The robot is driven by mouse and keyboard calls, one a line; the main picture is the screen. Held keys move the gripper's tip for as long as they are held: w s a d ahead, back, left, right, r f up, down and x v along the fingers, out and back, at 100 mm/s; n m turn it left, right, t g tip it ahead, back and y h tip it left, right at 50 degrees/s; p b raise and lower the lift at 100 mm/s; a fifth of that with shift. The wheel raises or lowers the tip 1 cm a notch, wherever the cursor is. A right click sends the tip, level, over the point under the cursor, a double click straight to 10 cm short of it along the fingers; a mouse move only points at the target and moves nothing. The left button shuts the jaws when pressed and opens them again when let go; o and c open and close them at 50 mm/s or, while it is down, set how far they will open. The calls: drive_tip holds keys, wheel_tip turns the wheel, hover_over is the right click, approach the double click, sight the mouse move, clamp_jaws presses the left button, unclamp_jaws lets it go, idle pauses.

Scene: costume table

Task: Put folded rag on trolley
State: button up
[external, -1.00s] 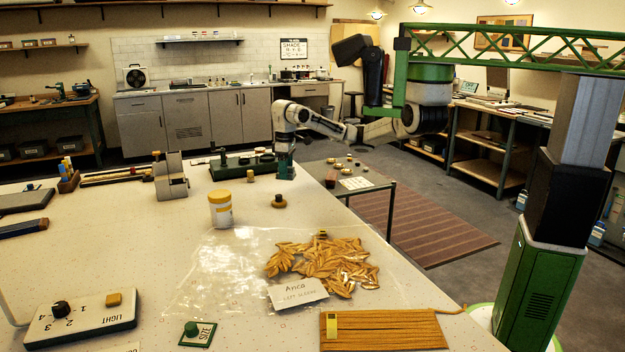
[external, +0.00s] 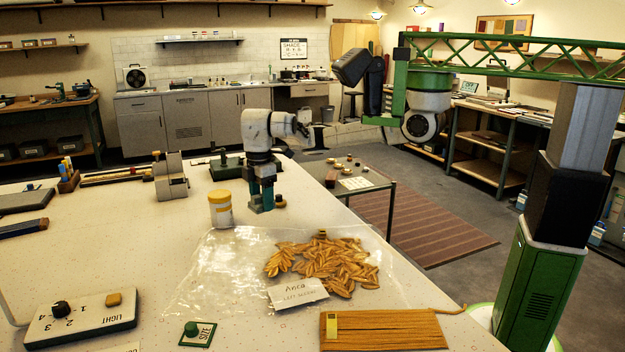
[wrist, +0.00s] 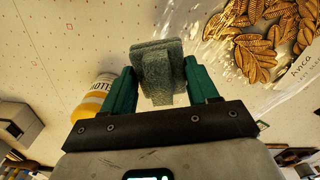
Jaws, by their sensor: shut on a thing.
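The folded rag (wrist: 157,72) is a grey-green, thick, soft-looking piece in the wrist view. My gripper (wrist: 157,85) is shut on it, with a teal finger on each side. In the external view my gripper (external: 262,204) points down, low over the white table, just right of the yellow-lidded jar. I cannot make out the rag clearly there, nor tell whether it touches the table. The trolley (external: 382,180) is a low, dark-topped table on metal legs beyond the table's right edge.
The white jar (external: 220,212) stands close left of my gripper. A clear plastic sheet (external: 205,265) with golden leaves (external: 325,263) lies in front.

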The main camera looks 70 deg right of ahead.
drive_tip(key=s+a+r+n+b, duration=0.1)
drive_tip(key=s+a+r+n, duration=0.1)
drive_tip(key=s+a+n, duration=0.6)
drive_tip(key=s+a+r+n+b, duration=0.15)
drive_tip(key=s+a, duration=0.45)
drive_tip(key=s, duration=0.7)
drive_tip(key=s+a+r+n, duration=0.2)
drive_tip(key=s+a+n, duration=0.4)
drive_tip(key=s, duration=0.4)
hover_over(286, 333)
drive_tip(key=shift+m, duration=0.35)
drive_tip(key=f, duration=0.9)
drive_tip(key=shift+s+d, duration=0.3)
drive_tip(key=shift+s, duration=0.05)
drive_tip(key=shift+w+a+f, duration=0.25)
drive_tip(key=shift+f, duration=0.25)
drive_tip(key=shift+w+a+f, duration=0.1)
drive_tip(key=shift+f, duration=1.6)
drive_tip(key=shift+f, duration=0.1)
drive_tip(key=o, duration=1)
drive_tip(key=shift+o, duration=0.2)
